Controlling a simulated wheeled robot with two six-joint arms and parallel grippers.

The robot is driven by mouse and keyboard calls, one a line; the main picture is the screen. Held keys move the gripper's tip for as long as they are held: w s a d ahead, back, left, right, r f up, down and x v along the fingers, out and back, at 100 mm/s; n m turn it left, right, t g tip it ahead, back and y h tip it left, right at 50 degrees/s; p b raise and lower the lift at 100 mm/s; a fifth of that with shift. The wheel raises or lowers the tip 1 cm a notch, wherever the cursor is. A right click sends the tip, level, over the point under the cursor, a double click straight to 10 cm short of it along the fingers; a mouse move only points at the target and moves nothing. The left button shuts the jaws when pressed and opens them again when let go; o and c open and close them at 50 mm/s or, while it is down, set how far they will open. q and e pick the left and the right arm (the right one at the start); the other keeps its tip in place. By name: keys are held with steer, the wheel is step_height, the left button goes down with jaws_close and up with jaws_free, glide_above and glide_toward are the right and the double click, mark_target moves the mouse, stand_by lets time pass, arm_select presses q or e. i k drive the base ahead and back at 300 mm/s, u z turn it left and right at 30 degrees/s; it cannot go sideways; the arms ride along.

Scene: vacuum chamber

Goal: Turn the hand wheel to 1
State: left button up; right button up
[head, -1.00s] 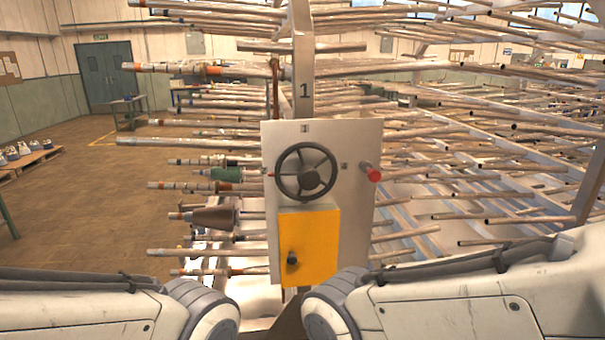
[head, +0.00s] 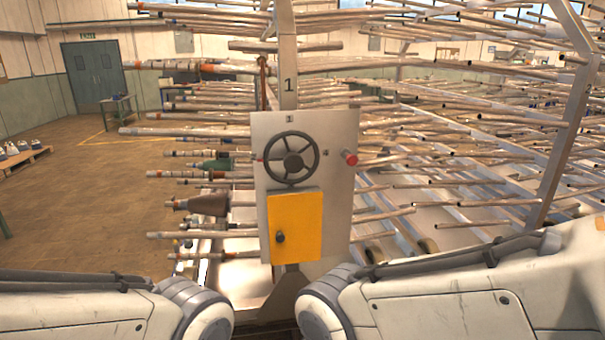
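The dark hand wheel (head: 291,158) is mounted on the upper part of a grey metal panel (head: 340,215) straight ahead. It has a round rim, spokes and a central hub. A small label marked 1 (head: 290,119) sits above the wheel, and another small label (head: 325,153) sits to its right. A small red mark shows at the wheel's left side. Both of my arms show at the bottom of the head view, below the panel and apart from it. My grippers are outside the view.
Below the wheel is a yellow box (head: 308,222) with a dark knob (head: 280,237). A red button (head: 351,159) sticks out at the panel's right. Racks of long pipes (head: 460,150) stand behind and on both sides. Open floor (head: 95,200) lies to the left.

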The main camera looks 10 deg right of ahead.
mark_target(293, 163)
steer(key=u, duration=0.05)
steer(key=k, duration=0.2)
steer(key=u, duration=1.05)
steer(key=i, duration=0.85)
steer(key=z, duration=1.5)
